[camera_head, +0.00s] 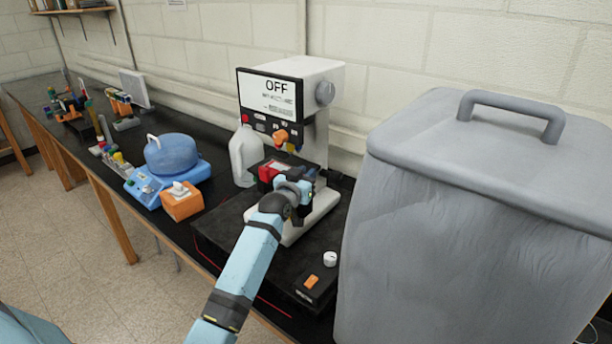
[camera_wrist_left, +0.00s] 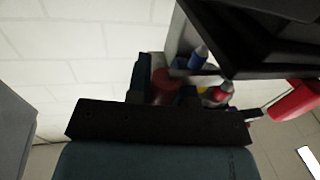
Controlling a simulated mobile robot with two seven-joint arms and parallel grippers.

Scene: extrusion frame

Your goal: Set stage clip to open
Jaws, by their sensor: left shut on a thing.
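The microscope (camera_head: 318,112) stands on a dark slab on the bench, its screen reading OFF. Its dark stage (camera_head: 299,164) sits below the orange nosepiece (camera_head: 282,137), with a red part (camera_head: 267,173) at the stage's left. My left gripper (camera_head: 300,187) is at the stage's front right, shut on a small part there, seemingly the stage clip; the gripper and wrist hide most of it. In the left wrist view, objectives (camera_wrist_left: 198,56) with coloured bands and a red part (camera_wrist_left: 293,101) show beyond the black gripper body. My right gripper is not in view.
A large grey lidded bin (camera_head: 470,210) stands close on the right. A white jug (camera_head: 246,155) is left of the microscope. A blue centrifuge-like device (camera_head: 170,157) and an orange tissue box (camera_head: 183,203) are further left.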

